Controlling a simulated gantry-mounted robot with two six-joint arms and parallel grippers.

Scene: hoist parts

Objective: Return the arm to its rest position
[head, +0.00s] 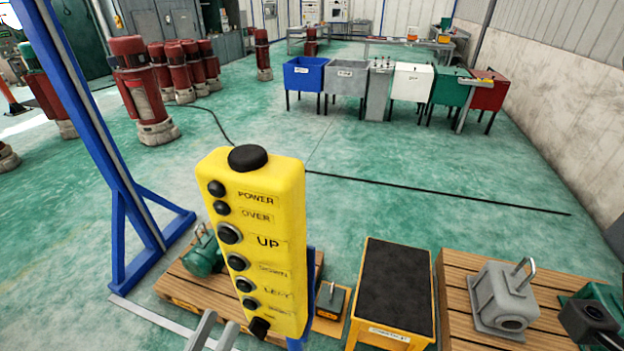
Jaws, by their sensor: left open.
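A yellow control pendant (255,240) stands upright in the middle front of the head view, with a black knob on top and a column of dark buttons labelled POWER, OVER, UP and others. My left gripper (212,333) shows at the bottom edge as two grey fingers, in front of the pendant's lower left. The fingers are apart, with nothing seen between them. Whether they touch the pendant cannot be told.
A blue frame post (95,130) rises at left. A wooden pallet (185,285) with a green motor (203,255) lies behind the pendant. A black-topped yellow step (395,285) and a pallet with a grey hoist part (503,298) stand at right. Open green floor lies beyond.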

